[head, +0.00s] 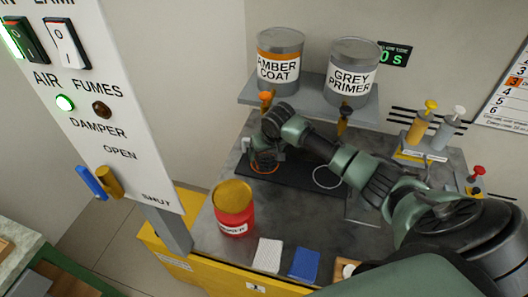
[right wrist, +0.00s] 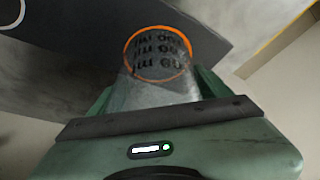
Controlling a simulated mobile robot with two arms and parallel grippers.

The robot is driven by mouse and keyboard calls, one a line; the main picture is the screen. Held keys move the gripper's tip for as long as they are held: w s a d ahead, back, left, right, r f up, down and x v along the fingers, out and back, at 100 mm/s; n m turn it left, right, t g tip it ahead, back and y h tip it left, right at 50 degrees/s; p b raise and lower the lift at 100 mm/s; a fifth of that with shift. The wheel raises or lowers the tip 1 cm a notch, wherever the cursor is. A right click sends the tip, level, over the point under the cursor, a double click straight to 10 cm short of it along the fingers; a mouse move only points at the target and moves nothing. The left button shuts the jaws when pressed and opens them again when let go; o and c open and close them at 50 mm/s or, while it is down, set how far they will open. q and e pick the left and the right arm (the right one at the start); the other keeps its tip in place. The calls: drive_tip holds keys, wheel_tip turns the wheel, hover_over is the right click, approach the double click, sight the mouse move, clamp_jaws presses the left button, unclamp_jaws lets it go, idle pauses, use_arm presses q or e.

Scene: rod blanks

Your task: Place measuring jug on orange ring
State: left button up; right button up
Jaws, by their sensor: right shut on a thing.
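The clear measuring jug (right wrist: 158,75), with dark "ml" markings, is between the fingers of my right gripper (right wrist: 157,88), which is shut on it. The orange ring (right wrist: 128,45) shows around the jug's far end in the right wrist view. In the head view the orange ring (head: 253,168) is on the dark mat (head: 290,181), below the dispenser under the amber coat can. My right gripper (head: 264,147) is over it there, partly hiding the jug. I cannot tell whether the jug touches the mat. My left gripper is not in view.
A white ring (head: 327,188) lies on the mat to the right. Cans labelled amber coat (head: 280,68) and grey primer (head: 352,78) stand on a shelf above. A red tin (head: 233,213) and white and blue cloths (head: 303,263) are at the front. A control panel (head: 110,130) stands at left.

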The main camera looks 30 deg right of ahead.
drive_tip(key=shift+w+d+f, duration=0.15)
drive_tip(key=shift+w+f, duration=0.6)
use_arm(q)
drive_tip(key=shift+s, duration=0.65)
use_arm(e)
drive_tip(key=shift+s, duration=0.1)
drive_tip(key=o, duration=1.4)
drive_tip(key=shift+f, duration=0.15)
drive_tip(key=shift+s+r+b, duration=0.15)
drive_tip(key=shift+r+b, duration=0.15)
drive_tip(key=shift+r, duration=0.35)
use_arm(q)
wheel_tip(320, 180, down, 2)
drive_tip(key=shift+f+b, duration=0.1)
drive_tip(key=shift+b, duration=0.7)
use_arm(e)
drive_tip(key=s, duration=0.4)
drive_tip(key=s+a, duration=0.1)
drive_tip(key=s, duration=0.3)
drive_tip(key=s+a, duration=0.1)
drive_tip(key=s, duration=0.3)
drive_tip(key=shift+a+r, duration=0.1)
drive_tip(key=shift+a, duration=0.1)
